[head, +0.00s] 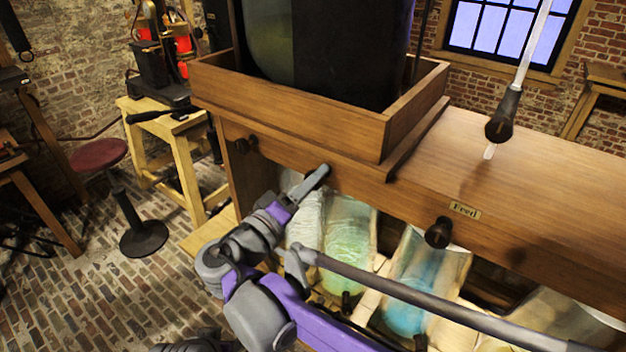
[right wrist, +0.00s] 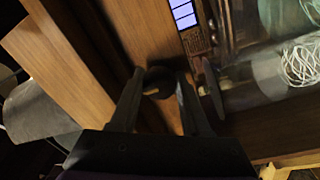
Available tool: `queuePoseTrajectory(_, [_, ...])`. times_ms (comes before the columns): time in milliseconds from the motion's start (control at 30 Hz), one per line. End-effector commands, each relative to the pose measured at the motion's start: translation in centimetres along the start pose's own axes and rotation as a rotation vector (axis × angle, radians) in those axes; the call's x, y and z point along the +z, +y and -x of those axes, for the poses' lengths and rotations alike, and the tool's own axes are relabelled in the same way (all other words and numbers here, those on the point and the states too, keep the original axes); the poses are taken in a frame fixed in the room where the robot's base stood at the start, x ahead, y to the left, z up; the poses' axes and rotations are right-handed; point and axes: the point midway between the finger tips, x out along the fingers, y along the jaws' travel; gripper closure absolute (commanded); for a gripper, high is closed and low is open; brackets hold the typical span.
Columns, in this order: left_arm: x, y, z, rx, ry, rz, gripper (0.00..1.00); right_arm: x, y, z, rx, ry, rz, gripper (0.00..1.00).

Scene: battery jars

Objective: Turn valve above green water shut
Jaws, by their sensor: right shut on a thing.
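Green water (head: 348,235) lies in a clear trough below the wooden cabinet front. My right gripper (head: 320,172) is at the cabinet front above the green water. The valve there is hidden behind the gripper in the head view. In the right wrist view, a dark round valve knob (right wrist: 158,80) sits between the two fingers of my right gripper (right wrist: 158,92), which is shut on it. My left gripper is not in view.
Another dark knob (head: 245,145) is on the front to the left, and one more (head: 438,232) is to the right, above blue water (head: 408,295). A wooden tray (head: 290,112) with a dark jar stands on top. A long grey bar (head: 420,297) crosses before the troughs.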

Motion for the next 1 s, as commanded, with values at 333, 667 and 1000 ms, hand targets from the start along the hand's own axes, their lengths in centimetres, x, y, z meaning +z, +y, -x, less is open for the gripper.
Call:
queuePoseTrajectory(333, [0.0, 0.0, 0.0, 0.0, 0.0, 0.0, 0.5, -0.1, 0.2, 0.0, 0.004, 0.002, 0.001, 0.25])
queuePoseTrajectory(667, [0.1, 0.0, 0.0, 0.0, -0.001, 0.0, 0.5, 0.0, 0.0, 0.2, 0.001, 0.002, 0.001, 0.25])
queuePoseTrajectory(1000, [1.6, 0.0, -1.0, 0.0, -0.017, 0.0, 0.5, 0.1, -0.2, 5.9, -0.003, 0.004, 0.002, 0.25])
